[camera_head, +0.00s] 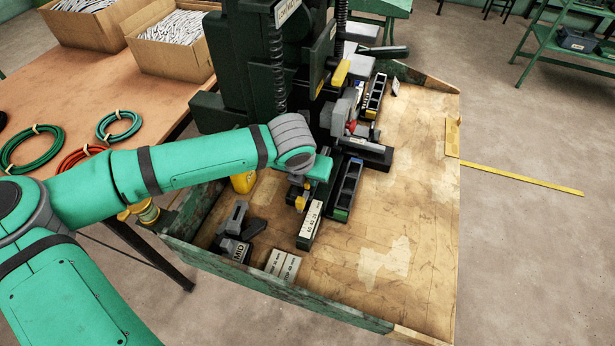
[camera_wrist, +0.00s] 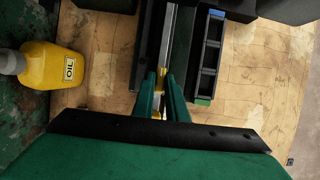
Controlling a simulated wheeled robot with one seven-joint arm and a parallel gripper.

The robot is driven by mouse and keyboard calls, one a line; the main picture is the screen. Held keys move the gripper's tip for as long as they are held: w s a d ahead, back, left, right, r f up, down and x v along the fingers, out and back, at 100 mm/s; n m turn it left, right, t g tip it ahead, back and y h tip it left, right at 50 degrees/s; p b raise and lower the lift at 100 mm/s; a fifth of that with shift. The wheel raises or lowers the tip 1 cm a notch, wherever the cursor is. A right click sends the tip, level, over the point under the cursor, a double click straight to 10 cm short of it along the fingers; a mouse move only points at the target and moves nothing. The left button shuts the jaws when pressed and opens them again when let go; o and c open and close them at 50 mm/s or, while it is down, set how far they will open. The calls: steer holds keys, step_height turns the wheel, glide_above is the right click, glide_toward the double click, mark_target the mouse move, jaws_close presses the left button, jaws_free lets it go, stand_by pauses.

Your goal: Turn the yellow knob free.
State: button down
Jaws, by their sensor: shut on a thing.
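The yellow knob (camera_wrist: 161,78) shows as a small yellow piece between my fingertips in the wrist view. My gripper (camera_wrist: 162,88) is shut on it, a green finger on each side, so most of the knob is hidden. Ahead of the knob runs a dark rail with a pale metal strip (camera_wrist: 170,45). In the head view my gripper (camera_head: 300,193) points down at the near end of the press fixture, where yellow shows (camera_head: 300,203). A dark bar with a white number label (camera_head: 310,222) lies just below. I cannot tell whether the knob has turned.
The kick press (camera_head: 245,60) stands behind my gripper. A black tray (camera_head: 348,186) with a green end lies close on the right. A yellow oil bottle (camera_wrist: 52,66) stands left. Labelled blocks (camera_head: 282,264) lie in front. The bench's right side (camera_head: 415,190) is mostly clear.

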steer(key=c, duration=1.8)
jaws_free()
steer(key=shift+o, duration=0.2)
steer(key=v, duration=1)
steer(key=shift+r, duration=0.4)
